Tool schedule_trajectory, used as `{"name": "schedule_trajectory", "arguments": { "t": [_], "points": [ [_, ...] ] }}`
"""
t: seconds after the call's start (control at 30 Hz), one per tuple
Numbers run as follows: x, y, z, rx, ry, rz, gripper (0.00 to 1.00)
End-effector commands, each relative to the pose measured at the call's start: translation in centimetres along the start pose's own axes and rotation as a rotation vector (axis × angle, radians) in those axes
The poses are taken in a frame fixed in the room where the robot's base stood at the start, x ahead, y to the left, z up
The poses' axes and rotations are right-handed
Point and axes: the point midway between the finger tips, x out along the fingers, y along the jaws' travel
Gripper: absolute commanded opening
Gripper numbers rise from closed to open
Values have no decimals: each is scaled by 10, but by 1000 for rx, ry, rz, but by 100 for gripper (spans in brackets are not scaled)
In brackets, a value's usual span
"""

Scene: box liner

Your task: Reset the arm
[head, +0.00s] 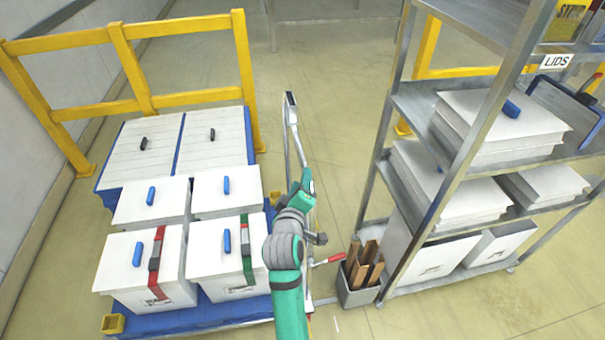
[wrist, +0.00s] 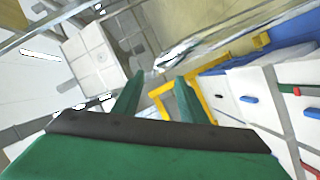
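My arm reaches up from the bottom of the head view, and my gripper (head: 307,182) is raised over the floor between the pallet and the shelf rack. The wrist view shows the gripper's two green fingers (wrist: 155,88) apart with nothing held between them. The gripper touches no box. In the wrist view the white boxes (wrist: 265,95) and their blue pallet lie off to the right, past the fingers.
Lidded white boxes (head: 140,262), two strapped red and green, stand on a blue pallet (head: 200,318) at left. Yellow rails (head: 130,65) stand behind. A metal rack (head: 440,200) with lids and a grey bin (head: 352,295) of brown pieces stand right.

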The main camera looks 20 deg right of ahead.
Motion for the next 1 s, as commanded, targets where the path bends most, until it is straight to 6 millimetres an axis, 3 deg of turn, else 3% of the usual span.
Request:
{"name": "schedule_trajectory", "arguments": {
  "t": [0.23, 1.0],
  "points": [
    [-19, 0, 1, 0, -2, -1, 39],
    [-19, 2, 4, 1, -6, 1, 39]
  ]
}}
